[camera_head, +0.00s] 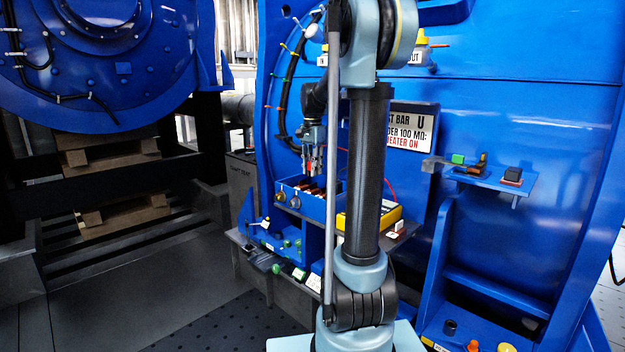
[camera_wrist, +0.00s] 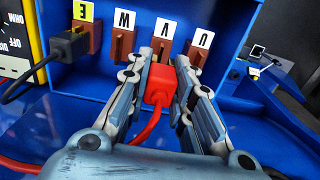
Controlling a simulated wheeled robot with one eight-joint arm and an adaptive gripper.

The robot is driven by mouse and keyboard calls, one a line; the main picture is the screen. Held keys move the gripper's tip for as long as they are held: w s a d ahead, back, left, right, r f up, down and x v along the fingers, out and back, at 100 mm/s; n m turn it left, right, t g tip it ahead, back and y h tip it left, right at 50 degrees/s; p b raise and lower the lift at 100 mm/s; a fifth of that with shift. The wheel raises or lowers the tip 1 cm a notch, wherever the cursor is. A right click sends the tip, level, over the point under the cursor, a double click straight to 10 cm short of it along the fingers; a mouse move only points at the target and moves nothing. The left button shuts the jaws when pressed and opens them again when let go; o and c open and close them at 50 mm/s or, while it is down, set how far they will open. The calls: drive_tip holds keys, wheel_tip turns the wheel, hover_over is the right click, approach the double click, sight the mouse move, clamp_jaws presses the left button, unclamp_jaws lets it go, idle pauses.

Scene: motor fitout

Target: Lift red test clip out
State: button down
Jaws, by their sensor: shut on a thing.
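The red test clip (camera_wrist: 158,84) sits between the fingers of my gripper (camera_wrist: 166,72) in the wrist view, and the fingers are shut on it. A red lead runs from the clip toward the lower left. The clip's front end is at a copper-brown terminal in the blue terminal box (camera_wrist: 235,15), below a white letter label. I cannot tell whether it still touches the terminal. In the head view my gripper (camera_head: 313,168) points down over the blue box (camera_head: 312,208); the clip is small there and partly hidden by the fingers.
A black clip (camera_wrist: 68,45) with a black lead is on the terminal by the yellow label. Other brown terminals stand close on both sides of my fingers. A yellow tester (camera_head: 384,218) is right of the box. A small blue shelf (camera_head: 495,180) is farther right.

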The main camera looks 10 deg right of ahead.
drive_tip(key=shift+s+a+r, duration=0.25)
drive_tip(key=shift+a+r, duration=0.05)
drive_tip(key=shift+r, duration=0.25)
drive_tip(key=shift+s+a+r, duration=0.2)
drive_tip(key=shift+a+r, duration=0.1)
drive_tip(key=shift+r, duration=0.2)
drive_tip(key=s+a, duration=1)
drive_tip(key=a, duration=0.4)
drive_tip(key=shift+s+a, duration=0.3)
drive_tip(key=shift+a, duration=0.05)
drive_tip(key=shift+f, duration=0.1)
